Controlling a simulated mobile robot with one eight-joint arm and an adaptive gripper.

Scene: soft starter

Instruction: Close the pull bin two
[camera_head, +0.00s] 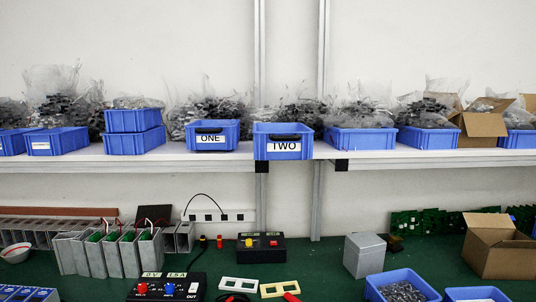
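The pull bin two is a blue bin (283,143) with a white label reading "TWO" and a dark handle on its upper front. It sits on the white shelf in the middle of the head view and sticks out past the shelf's front edge. To its left, the blue bin labelled "ONE" (211,136) sits farther back, with its front near the shelf edge. My gripper is not in view.
The white shelf (390,155) also carries other blue bins and clear bags of parts. Below, a green bench (325,262) holds metal boxes, a black control box (167,289), a grey block (365,255) and an open cardboard box (497,248). Space before bin two looks clear.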

